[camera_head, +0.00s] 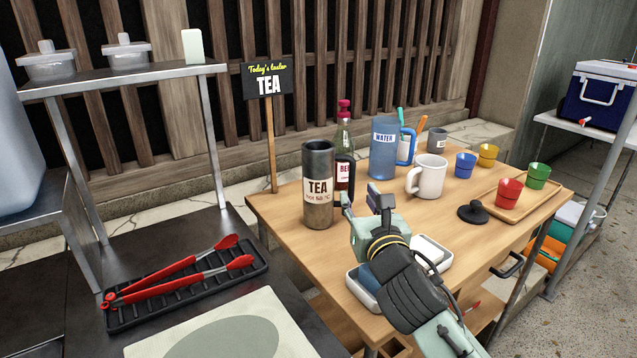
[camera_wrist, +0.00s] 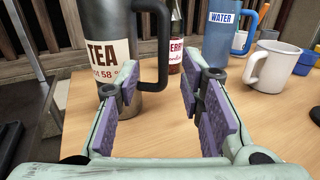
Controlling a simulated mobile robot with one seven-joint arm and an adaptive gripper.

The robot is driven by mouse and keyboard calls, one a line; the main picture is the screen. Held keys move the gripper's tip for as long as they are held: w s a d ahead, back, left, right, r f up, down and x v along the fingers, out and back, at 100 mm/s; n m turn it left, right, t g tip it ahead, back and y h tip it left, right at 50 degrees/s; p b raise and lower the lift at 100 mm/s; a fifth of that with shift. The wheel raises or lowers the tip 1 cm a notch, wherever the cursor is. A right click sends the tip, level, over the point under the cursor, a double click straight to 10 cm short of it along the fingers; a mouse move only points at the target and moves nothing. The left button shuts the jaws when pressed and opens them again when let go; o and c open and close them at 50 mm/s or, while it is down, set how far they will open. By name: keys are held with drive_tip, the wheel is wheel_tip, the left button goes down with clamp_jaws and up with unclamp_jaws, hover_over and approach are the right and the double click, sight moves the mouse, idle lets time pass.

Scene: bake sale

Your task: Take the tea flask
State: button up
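The tea flask (camera_head: 318,215) is a tall dark cylinder with a cream "TEA" label, upright near the left front of the wooden table (camera_head: 285,220). In the wrist view the flask (camera_wrist: 108,40) is at the upper left, with its black handle (camera_wrist: 163,48) facing right. My gripper (camera_head: 363,198) is just right of the flask, above the table. In the wrist view my gripper (camera_wrist: 162,88) is open, purple pads apart and nothing held. The handle appears ahead between the fingers; the left finger overlaps the flask's lower body, and I cannot tell whether it touches.
A berry bottle (camera_head: 344,140) stands close behind the flask. A blue water jug (camera_head: 385,150) and white mug (camera_head: 430,176) are to the right. Coloured cups, including a red one (camera_head: 508,193), and a black lid (camera_head: 473,213) lie farther right. A "TEA" sign (camera_head: 267,80) stands behind left.

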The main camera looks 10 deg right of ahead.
sight(352, 183)
drive_tip(key=w+p, duration=0.1)
drive_tip(key=w, duration=0.1)
drive_tip(key=w+p, duration=0.1)
drive_tip(key=w, duration=0.1)
drive_tip(key=w+p, duration=0.1)
drive_tip(key=w, duration=0.1)
drive_tip(key=shift+d, duration=0.4)
drive_tip(key=shift+w+f, duration=0.1)
drive_tip(key=shift+w, duration=0.15)
clamp_jaws()
